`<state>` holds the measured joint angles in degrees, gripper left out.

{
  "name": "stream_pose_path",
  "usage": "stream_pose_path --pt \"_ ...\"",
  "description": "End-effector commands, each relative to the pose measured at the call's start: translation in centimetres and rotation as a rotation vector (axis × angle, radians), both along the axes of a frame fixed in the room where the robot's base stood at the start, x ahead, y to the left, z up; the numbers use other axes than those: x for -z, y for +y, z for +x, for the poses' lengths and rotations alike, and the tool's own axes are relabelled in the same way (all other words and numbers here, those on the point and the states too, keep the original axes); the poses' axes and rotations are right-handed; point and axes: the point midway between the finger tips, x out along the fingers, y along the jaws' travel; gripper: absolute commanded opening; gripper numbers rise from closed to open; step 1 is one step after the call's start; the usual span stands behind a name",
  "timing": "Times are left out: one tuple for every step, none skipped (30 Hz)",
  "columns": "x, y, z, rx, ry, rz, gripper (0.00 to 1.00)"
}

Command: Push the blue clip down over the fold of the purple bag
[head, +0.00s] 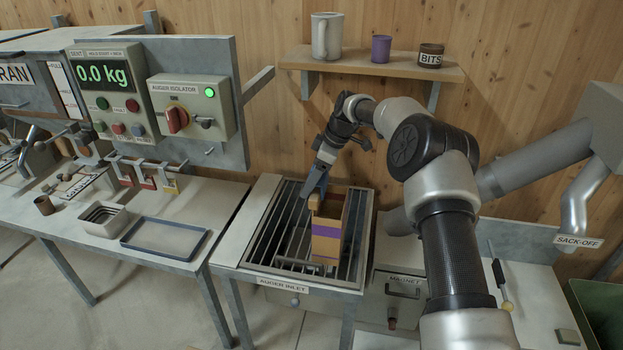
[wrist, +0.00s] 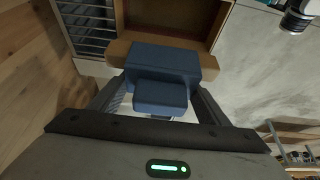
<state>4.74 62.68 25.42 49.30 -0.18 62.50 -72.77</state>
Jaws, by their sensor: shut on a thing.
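The purple bag (head: 328,247) is a tan, box-shaped bag with a purple band, standing upright on the grate of the auger inlet. Its tan folded edge (wrist: 118,50) and brown inside show in the wrist view. The blue clip (wrist: 165,62) lies across the middle of that fold, with tan fold showing on both sides of it. My gripper (wrist: 160,97) is shut on the near block of the clip; in the head view it (head: 318,190) is at the bag's upper left edge. How deep the clip sits on the fold is hidden.
Grate bars (head: 268,235) surround the bag, with a small handle at the front. A blue-rimmed tray (head: 165,237) and a grey bin (head: 103,220) stand on the left bench. A shelf (head: 375,65) with a mug, a purple cup and a jar hangs above my arm.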

Motion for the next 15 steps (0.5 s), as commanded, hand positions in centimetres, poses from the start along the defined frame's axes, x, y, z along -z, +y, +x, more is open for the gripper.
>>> stream_pose_path --pt "1.97 -1.11 -0.6 -0.003 0.026 -0.024 0.41" --pt "1.98 -1.12 -0.6 -0.003 0.026 -0.024 0.41" --pt "1.98 -1.13 -0.6 -0.003 0.026 -0.025 0.41" --pt "1.97 -1.14 -0.61 -0.003 0.026 -0.025 0.41" --pt "1.97 -1.14 -0.61 -0.003 0.026 -0.025 0.41" --pt "1.98 -1.15 -0.61 -0.003 0.027 -0.025 0.73" --pt "1.98 -1.13 -0.62 -0.002 0.027 -0.024 0.78" --pt "1.99 -1.12 -0.62 -0.002 0.027 -0.024 0.83" --pt "1.92 -1.09 -0.59 -0.002 0.026 -0.023 0.9" --pt "1.84 -1.05 -0.57 -0.002 0.025 -0.023 0.92" --pt "1.77 -1.0 -0.54 -0.001 0.024 -0.022 0.92" --pt "1.67 -0.93 -0.51 -0.002 0.022 -0.02 0.92" --pt "1.6 -0.87 -0.49 -0.002 0.022 -0.019 0.92" --pt "1.53 -0.83 -0.47 -0.001 0.021 -0.019 0.92" --pt "1.46 -0.78 -0.46 -0.002 0.019 -0.019 0.92"
